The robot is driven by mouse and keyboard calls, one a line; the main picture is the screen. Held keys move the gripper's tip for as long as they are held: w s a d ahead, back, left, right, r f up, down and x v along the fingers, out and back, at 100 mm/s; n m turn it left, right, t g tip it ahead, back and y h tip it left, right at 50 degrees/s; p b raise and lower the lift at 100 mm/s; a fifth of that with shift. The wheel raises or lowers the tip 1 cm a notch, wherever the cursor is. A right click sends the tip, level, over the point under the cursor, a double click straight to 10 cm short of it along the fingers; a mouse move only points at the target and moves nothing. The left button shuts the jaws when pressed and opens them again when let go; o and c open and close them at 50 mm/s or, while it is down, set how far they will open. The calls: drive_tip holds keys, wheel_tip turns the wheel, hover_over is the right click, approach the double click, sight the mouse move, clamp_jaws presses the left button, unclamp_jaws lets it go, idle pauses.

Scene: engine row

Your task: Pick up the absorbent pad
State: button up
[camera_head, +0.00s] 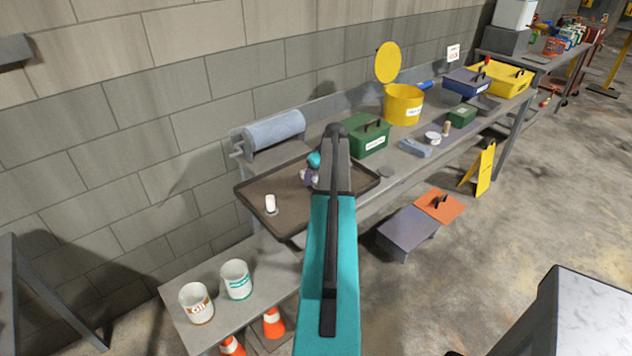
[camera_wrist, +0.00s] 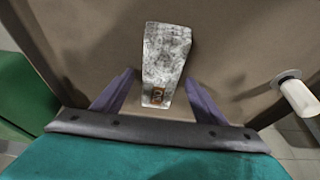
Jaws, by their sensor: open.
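A mottled grey-white piece with a small brown label, apparently the absorbent pad (camera_wrist: 166,55), shows in the wrist view over the brown tray (camera_wrist: 232,60). My gripper (camera_wrist: 159,78) is open, with one purple finger on each side of the piece's near end. I see gaps between the fingers and the piece; I cannot tell how far it lies below them. In the head view my gripper (camera_head: 311,174) is over the tray (camera_head: 290,204), and my arm hides most of what is beneath it.
A white cylinder (camera_head: 270,203) stands at the tray's left. A green box (camera_head: 366,138) stands just right of the tray, and a grey-blue roll (camera_head: 274,130) behind it. A yellow bin (camera_head: 403,105) with a raised lid is farther along. Two cans (camera_head: 236,281) stand on the lower shelf.

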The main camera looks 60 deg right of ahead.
sight(314, 175)
drive_tip(key=shift+c, duration=0.2)
drive_tip(key=c, duration=1.2)
drive_tip(key=shift+r, duration=0.15)
drive_tip(key=shift+r+b, duration=0.9)
drive_tip(key=shift+r, duration=0.5)
drive_tip(key=shift+s+a+r, duration=0.2)
drive_tip(key=s+a+b, duration=0.1)
drive_tip(key=s+a, duration=0.2)
drive_tip(key=s, duration=0.1)
drive_tip(key=s+a+r+b, duration=0.1)
drive_tip(key=s+a+b, duration=0.1)
drive_tip(key=s+a, duration=0.1)
drive_tip(key=s+a+b, duration=0.1)
drive_tip(key=s+a, duration=0.2)
drive_tip(key=s, duration=0.2)
drive_tip(key=shift+a+r, duration=0.25)
drive_tip(key=shift+a, duration=0.15)
